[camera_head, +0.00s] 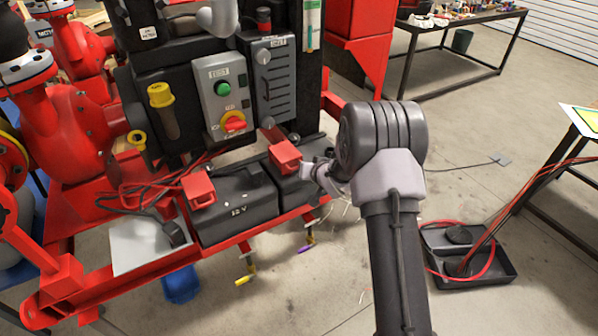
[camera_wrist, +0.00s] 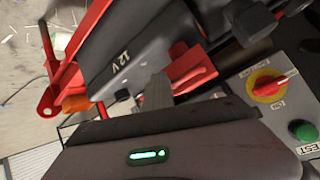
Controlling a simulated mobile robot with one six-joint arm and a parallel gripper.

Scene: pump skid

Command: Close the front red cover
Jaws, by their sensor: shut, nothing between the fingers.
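Two red covers sit on the dark battery units at the skid's edge in the head view. One red cover (camera_head: 198,190) is at the left end of the battery marked 12 V (camera_head: 238,206). The other red cover (camera_head: 285,156) is further right, on the second battery (camera_head: 301,184). My gripper (camera_head: 308,170) is shut and empty, just right of this second cover. In the wrist view, the shut fingers (camera_wrist: 157,90) point at a red cover (camera_wrist: 192,70) and overlap its edge. I cannot tell whether they touch, or how far either cover is open.
A grey control box (camera_head: 224,97) with a green button and red knob stands behind the batteries. Cables (camera_head: 150,192) lie left of the 12 V battery. The red skid frame (camera_head: 265,228) runs along the front. Open floor (camera_head: 300,290) lies before it.

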